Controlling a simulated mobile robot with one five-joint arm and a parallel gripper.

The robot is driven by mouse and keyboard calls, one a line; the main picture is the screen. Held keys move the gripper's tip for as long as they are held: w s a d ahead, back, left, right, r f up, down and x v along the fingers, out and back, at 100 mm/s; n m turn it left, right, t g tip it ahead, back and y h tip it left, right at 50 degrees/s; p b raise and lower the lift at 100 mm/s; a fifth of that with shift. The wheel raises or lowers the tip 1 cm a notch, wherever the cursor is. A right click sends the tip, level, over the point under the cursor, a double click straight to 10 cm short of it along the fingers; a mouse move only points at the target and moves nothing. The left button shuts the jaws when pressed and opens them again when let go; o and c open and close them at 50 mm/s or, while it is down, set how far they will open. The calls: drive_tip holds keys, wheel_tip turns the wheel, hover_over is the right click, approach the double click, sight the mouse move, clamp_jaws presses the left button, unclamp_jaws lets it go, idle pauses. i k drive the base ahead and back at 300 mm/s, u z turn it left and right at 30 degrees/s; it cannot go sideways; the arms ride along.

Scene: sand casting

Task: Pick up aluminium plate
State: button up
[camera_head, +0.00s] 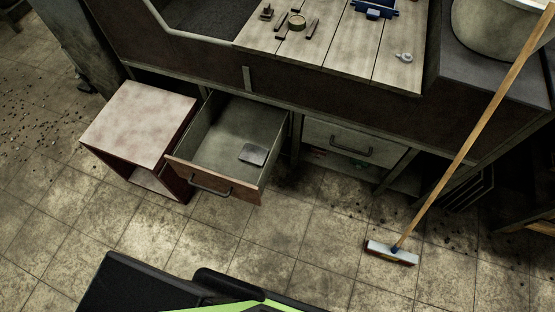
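A small grey plate (253,154) with rounded corners lies flat in an open drawer (218,140), near its right wall. It looks like the aluminium plate. The drawer is pulled out from under the workbench and is otherwise empty. Its brown front with a dark handle (210,186) faces me. My gripper is not in view. Black and green parts at the bottom edge seem to be part of my own body.
A small cabinet (138,122) with a pale top stands left of the drawer. A closed drawer (352,142) is to the right. A broom (461,150) leans across the right side. The bench top (345,45) holds several small tools. The tiled floor (300,225) in front is clear.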

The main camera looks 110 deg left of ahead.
sight(251, 154)
drive_tip(key=u, duration=2.7)
drive_tip(key=k, duration=0.1)
drive_tip(key=u, duration=2.5)
drive_tip(key=i, duration=0.95)
drive_tip(key=u, duration=0.25)
drive_tip(key=k, duration=0.7)
drive_tip(key=z, duration=0.25)
drive_tip(key=i, duration=0.7)
